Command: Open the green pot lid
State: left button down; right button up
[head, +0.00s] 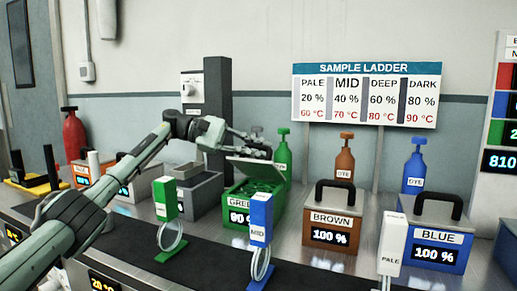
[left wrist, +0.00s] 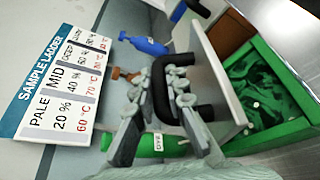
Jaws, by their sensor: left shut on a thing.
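The green pot (head: 267,222) stands on the counter, labelled GREEN, its display partly hidden behind the blue tag. Its grey lid (head: 262,169) is tilted up at the back, and green contents show inside. In the left wrist view the lid (left wrist: 222,85) stands away from the open green pot (left wrist: 297,92), with green lumps visible inside. My left gripper (head: 258,148) is at the raised lid, shut on its black handle (left wrist: 203,106); the fingers (left wrist: 172,88) also show in the left wrist view. My right gripper is not in view.
A brown pot (head: 333,217) and a blue pot (head: 440,222), both lidded, stand to the right. Dye bottles, including a green one (head: 283,158), stand behind. A green tag stand (head: 165,200) and a blue tag stand (head: 261,218) are in front. The dark mat has free room.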

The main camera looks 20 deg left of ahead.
pick_arm(q)
jog(key=shift+r, duration=0.25)
jog(key=c, duration=1.6)
grip_release()
jog(key=shift+s+a, duration=0.1)
jog(key=shift+o, duration=0.3)
jog(key=shift+f, duration=0.1)
jog(key=v, duration=1.2)
jog(key=shift+f, duration=0.1)
